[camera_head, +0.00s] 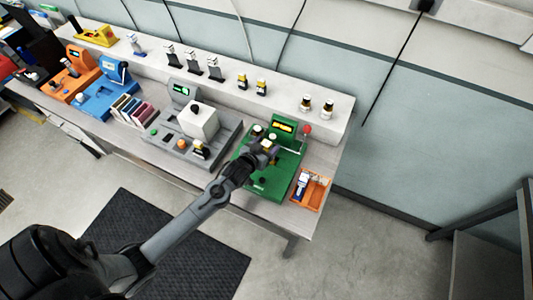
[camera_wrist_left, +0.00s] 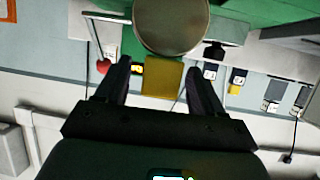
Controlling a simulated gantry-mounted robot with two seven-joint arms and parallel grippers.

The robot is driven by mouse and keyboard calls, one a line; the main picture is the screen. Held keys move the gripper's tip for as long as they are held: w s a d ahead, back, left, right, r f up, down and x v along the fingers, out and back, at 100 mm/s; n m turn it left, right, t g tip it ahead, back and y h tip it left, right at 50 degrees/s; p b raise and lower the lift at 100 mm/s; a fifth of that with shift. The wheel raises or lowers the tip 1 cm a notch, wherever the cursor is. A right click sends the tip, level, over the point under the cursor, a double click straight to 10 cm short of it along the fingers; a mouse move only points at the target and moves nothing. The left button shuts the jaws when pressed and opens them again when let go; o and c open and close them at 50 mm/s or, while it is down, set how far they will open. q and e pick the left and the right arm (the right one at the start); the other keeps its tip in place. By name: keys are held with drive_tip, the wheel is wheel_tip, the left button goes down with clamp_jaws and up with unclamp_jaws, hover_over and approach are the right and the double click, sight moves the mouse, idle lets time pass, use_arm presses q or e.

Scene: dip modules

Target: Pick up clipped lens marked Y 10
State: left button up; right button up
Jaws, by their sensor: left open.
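My left gripper (camera_head: 264,150) is over the green machine (camera_head: 262,187) on the bench and partly hides its top. In the left wrist view the open left gripper (camera_wrist_left: 160,66) has a yellow block (camera_wrist_left: 162,78) showing between its fingers. A round grey disc (camera_wrist_left: 172,24) sits just beyond the block; the two look like a lens and its clip. No Y 10 marking is readable, and I cannot tell whether the fingers touch the block. Two small black-and-yellow pieces stand on the shelf, one left (camera_head: 242,82) and one right (camera_head: 261,87). My right gripper is not in view.
An orange tray (camera_head: 325,186) with a blue-and-white item lies right of the green machine. A red ball (camera_head: 308,129) on a rod rises at its back right. A grey machine (camera_head: 163,148) stands to the left. Two small bottles (camera_head: 305,104) stand on the back shelf.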

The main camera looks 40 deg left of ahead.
use_arm(q)
drive_tip(key=shift+w+f, duration=0.1)
drive_tip(key=shift+w, duration=0.1)
drive_tip(key=shift+c, duration=0.5)
clamp_jaws()
